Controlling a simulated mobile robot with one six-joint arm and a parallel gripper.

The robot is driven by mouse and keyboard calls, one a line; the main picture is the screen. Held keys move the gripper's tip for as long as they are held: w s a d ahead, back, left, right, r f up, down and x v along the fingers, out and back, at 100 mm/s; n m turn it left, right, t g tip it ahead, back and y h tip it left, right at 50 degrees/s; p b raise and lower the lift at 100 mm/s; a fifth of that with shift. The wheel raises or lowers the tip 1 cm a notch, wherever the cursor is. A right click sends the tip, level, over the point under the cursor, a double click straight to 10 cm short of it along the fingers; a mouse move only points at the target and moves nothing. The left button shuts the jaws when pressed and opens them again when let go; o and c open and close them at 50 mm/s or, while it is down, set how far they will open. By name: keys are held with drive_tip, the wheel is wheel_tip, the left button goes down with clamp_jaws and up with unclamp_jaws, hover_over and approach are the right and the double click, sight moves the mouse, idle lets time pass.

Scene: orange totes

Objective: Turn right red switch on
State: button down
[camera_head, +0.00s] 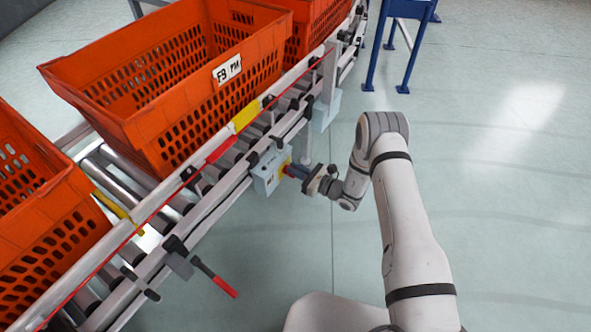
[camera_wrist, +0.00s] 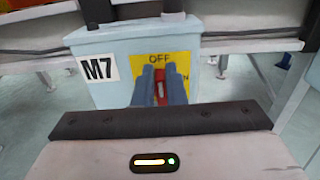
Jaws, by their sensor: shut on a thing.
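A light blue switch box (camera_head: 266,180) is fixed to the side of the conveyor frame. In the wrist view the box (camera_wrist: 110,95) carries an "M7" label and a yellow plate (camera_wrist: 185,62) with "OFF" at the top and partly hidden lettering at the right. The red switch (camera_wrist: 161,89) shows between my fingers, roughly upright below "OFF"; its exact angle is partly hidden. My gripper (camera_head: 291,171) reaches the box from the right. In the wrist view my gripper (camera_wrist: 161,80) has its blue fingers closed on both sides of the switch.
Orange totes (camera_head: 130,75) stand on the roller conveyor (camera_head: 120,175). A red-handled lever (camera_head: 216,278) sticks out from the conveyor side nearer to me. Another light box (camera_head: 325,112) hangs farther along. Blue legs (camera_head: 408,75) stand at the back. The floor at the right is clear.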

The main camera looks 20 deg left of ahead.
sight(288, 164)
idle(0.3)
drive_tip(key=m, duration=0.2)
drive_tip(key=w+m+b, duration=0.1)
drive_tip(key=m, duration=0.2)
drive_tip(key=shift+d+f+b, duration=0.15)
drive_tip(key=shift+f+b, duration=0.05)
drive_tip(key=shift+b, duration=0.1)
drive_tip(key=m, duration=0.3)
drive_tip(key=m+b, duration=0.1)
drive_tip(key=shift+w+d+f, duration=0.1)
drive_tip(key=shift+w+f, duration=0.2)
drive_tip(key=shift+w, duration=0.1)
drive_tip(key=m, duration=0.3)
drive_tip(key=f+m, duration=0.1)
drive_tip(key=m, duration=0.1)
drive_tip(key=shift+w+b, duration=0.25)
drive_tip(key=shift+b, duration=0.1)
drive_tip(key=shift+d+f+m, duration=0.1)
drive_tip(key=shift+f+m, duration=0.05)
drive_tip(key=shift+m, duration=0.8)
drive_tip(key=shift+f+m, duration=0.15)
drive_tip(key=shift+m, duration=0.8)
drive_tip(key=c, duration=1.5)
unclamp_jaws()
drive_tip(key=shift+w, duration=0.1)
